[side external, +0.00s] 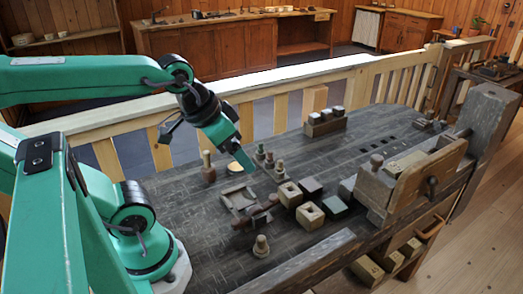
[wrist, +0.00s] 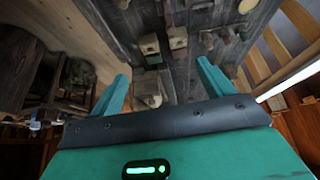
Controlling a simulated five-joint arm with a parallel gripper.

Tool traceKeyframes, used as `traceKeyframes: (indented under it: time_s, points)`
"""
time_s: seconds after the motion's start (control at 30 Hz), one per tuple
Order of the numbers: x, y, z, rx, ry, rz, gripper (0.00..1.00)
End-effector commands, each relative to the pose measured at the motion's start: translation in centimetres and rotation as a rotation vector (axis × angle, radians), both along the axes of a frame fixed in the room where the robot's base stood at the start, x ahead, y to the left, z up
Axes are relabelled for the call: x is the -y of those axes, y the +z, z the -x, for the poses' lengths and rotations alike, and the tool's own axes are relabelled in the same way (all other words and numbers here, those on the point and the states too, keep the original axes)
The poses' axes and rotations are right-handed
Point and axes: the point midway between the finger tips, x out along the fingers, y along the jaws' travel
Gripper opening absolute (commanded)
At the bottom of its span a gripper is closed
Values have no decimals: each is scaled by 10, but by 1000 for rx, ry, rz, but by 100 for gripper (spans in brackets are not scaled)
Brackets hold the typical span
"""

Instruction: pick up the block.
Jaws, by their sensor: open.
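Several blocks stand on the dark bench, and I cannot tell which one the task means. In the side view, two light wooden blocks with dark square recesses, one farther back (side external: 289,195) and one nearer (side external: 310,216), stand beside a dark block (side external: 311,188) and a dark greenish block (side external: 335,206). My gripper (side external: 243,160) is above the bench, left of these blocks and apart from them. In the wrist view, my gripper (wrist: 162,72) has its two green fingers spread with nothing held between them. A light block with a recess (wrist: 150,45) shows beyond the fingertips.
A shallow wooden frame (side external: 238,198) and upright turned pieces, including one at the front (side external: 261,246), crowd the bench middle. A wooden vise (side external: 420,182) stands at right. A rack with small cubes (side external: 325,124) is at the back. The bench's left front is mostly clear.

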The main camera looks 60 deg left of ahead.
Motion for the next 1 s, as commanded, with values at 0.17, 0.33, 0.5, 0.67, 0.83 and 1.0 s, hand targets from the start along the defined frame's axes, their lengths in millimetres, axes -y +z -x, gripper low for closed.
traceKeyframes:
  time_s: [0.17, 0.33, 0.5, 0.67, 0.83, 1.0]
  points:
    - [0, 0, 0, -1, 0, 0, 80]
    - [-1, 0, -5, -14, 0, -2, 80]
    - [-3, -2, -19, -49, 1, -5, 80]
    - [-6, -7, -39, -98, -1, -9, 80]
    - [-10, -16, -64, -153, -3, -14, 80]
    - [-16, -29, -88, -209, -4, -17, 80]
